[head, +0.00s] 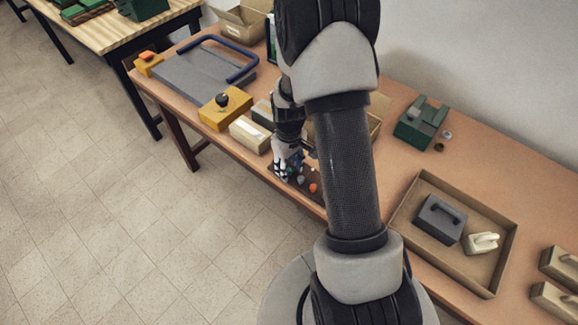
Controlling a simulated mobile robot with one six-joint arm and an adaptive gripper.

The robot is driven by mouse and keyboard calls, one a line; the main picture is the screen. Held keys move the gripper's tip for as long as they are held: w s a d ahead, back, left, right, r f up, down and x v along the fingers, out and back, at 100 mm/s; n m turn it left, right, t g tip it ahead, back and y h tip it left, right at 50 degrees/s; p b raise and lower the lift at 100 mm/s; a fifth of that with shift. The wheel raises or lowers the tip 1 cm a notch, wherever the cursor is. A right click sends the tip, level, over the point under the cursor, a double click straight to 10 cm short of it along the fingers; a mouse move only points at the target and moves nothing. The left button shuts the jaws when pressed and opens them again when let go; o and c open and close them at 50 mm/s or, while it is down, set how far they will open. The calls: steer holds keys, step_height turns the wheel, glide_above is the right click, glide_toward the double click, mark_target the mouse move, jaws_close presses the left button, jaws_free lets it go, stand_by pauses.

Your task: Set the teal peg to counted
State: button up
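A small dark brown board (318,196) lies at the front edge of the long table, partly behind my arm. Small knobs or pegs stand on it, among them an orange one (313,187) and a pale one (301,180). My gripper (287,174) points down over the left part of this board. Small teal-looking spots show around the fingertips, but they are too small to tell whether they are the teal peg or part of the gripper. I cannot tell whether the fingers are open or shut, or touch anything. No marking for "counted" can be read.
A yellow block with a black knob (226,108) and a cream box (250,134) stand left of my gripper. A grey plate with a blue handle (203,72) lies farther back. A cardboard tray (407,222) and a green device (421,123) are to the right.

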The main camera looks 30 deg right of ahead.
steer(key=shift+c, duration=0.6)
jaws_close()
